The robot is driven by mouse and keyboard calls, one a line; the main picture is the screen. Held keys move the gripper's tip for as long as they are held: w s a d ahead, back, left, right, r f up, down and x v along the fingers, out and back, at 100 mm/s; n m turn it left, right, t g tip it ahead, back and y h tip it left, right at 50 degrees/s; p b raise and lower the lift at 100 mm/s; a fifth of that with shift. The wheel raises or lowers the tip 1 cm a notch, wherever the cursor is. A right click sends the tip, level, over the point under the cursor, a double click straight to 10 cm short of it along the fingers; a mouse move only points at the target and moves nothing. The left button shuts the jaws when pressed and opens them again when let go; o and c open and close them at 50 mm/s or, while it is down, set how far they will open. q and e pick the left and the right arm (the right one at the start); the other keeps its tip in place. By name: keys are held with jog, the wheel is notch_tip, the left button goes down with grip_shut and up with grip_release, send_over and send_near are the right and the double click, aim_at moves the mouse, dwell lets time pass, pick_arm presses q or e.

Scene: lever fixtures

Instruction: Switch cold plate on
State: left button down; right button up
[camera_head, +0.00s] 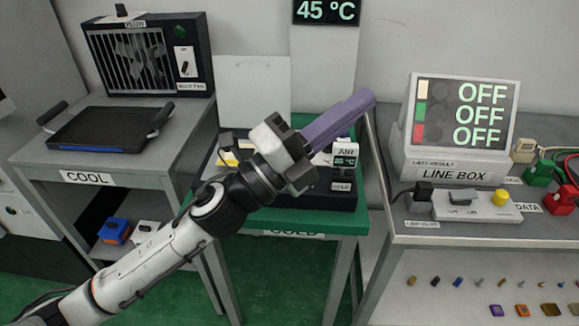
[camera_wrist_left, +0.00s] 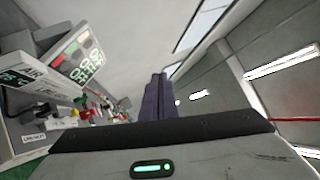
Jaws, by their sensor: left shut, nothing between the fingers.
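The cold plate unit (camera_head: 315,199) is a dark box on the green-topped stand (camera_head: 270,219) marked COLD. My left arm and gripper hide much of its middle. A small display (camera_head: 345,160) on its right reads AIR and 25 °C, with a small labelled block (camera_head: 343,186) below it. I cannot make out its switch. My left gripper (camera_head: 368,98) is shut and empty, its purple fingers pointing up and right above the unit's right side. The shut fingers also show in the left wrist view (camera_wrist_left: 157,82). My right gripper is not in view.
A wall display (camera_head: 326,11) reads 45 °C. At left, a tray (camera_head: 97,130) and a fan unit (camera_head: 152,55) stand on the COOL table. At right, a LINE BOX (camera_head: 455,170) shows OFF on three rows, with a switch strip (camera_head: 464,204) in front.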

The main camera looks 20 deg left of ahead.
pick_arm(q)
jog(key=s+a+f+n+g+y, duration=0.1)
jog(key=a+f+n+y, duration=0.6)
jog(key=f+n, duration=0.3)
jog(key=s+a+f+n+g+y, duration=0.1)
jog(key=a+f+n+y, duration=0.65)
jog(key=f+n, duration=0.2)
jog(key=s+f+n+g, duration=0.6)
jog(key=s+f+g, duration=0.2)
jog(key=s+f, duration=1.05)
jog(key=s+d+f+t+h, duration=0.1)
jog(key=d+f, duration=0.2)
jog(key=f, duration=0.8)
jog(key=shift+s+d+t, duration=0.25)
jog(key=shift+s+t, duration=0.1)
jog(key=shift+t, duration=0.05)
jog(key=shift+h, duration=0.25)
